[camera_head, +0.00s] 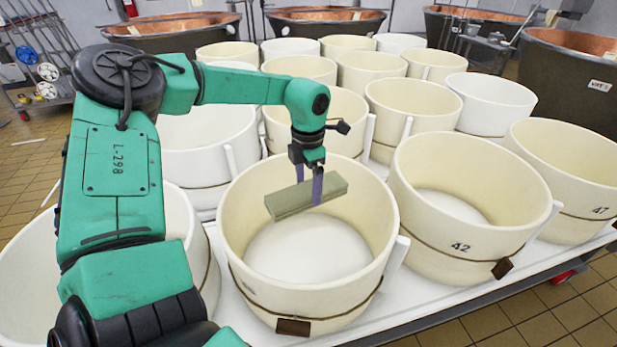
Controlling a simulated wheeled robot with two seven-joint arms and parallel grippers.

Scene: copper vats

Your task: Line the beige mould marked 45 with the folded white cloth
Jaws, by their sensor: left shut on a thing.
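The cloth appears at about the height of the mould's rim, apart from the white bottom. No number 45 is readable anywhere in view. My right gripper is not in view.
Beige mould 42 (440,243) stands to the right, with mould 47 (561,227) beyond it. More beige and white moulds crowd the white table (418,291) behind. Copper vats (580,85) line the back. Tiled floor shows at the lower right.

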